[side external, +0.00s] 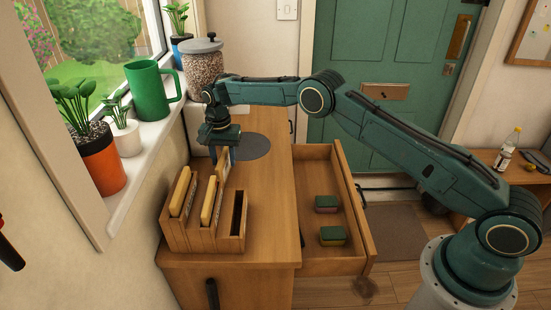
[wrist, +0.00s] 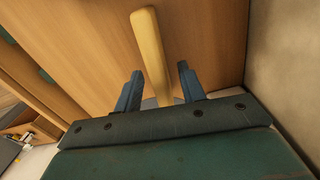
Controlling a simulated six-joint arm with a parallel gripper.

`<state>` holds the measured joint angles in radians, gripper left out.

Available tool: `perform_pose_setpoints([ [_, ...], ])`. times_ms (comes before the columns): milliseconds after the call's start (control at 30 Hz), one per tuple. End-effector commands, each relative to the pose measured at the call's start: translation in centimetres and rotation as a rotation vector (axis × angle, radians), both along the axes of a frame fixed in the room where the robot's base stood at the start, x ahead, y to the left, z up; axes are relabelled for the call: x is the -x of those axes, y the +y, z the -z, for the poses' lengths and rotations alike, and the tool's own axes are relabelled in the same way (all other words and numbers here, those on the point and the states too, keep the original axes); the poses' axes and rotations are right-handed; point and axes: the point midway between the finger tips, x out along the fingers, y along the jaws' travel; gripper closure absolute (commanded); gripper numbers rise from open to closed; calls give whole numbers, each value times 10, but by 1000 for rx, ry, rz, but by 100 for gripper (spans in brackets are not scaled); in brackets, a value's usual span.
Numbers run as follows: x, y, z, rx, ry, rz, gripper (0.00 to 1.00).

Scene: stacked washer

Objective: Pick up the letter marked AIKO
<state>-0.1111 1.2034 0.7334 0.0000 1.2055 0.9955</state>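A wooden rack (side external: 172,238) with slots stands on the cabinet top, holding several tan letters upright. One letter (side external: 181,190) is in the left part, another (side external: 210,200) is in the middle, and a third (side external: 223,167) is at the back under my gripper (side external: 220,155). Some dark writing shows on them, but it is too small to read, so I cannot tell which is marked AIKO. In the wrist view, my gripper (wrist: 159,88) is open, with a tan letter (wrist: 150,45) between its two fingers and gaps on both sides.
An open drawer (side external: 345,205) to the right holds two sponges (side external: 332,236). A grey round mat (side external: 250,146) lies behind the rack. A jar (side external: 203,65), green mug (side external: 146,95) and potted plants (side external: 103,168) line the windowsill at left. The rack's right slot looks empty.

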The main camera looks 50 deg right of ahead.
Motion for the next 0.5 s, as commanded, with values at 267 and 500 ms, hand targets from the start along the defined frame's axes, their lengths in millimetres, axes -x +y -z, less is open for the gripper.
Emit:
perform_pose_setpoints([
  [267,0,0,20,-1,1,0,60],
  [500,0,0,20,0,0,0,60],
])
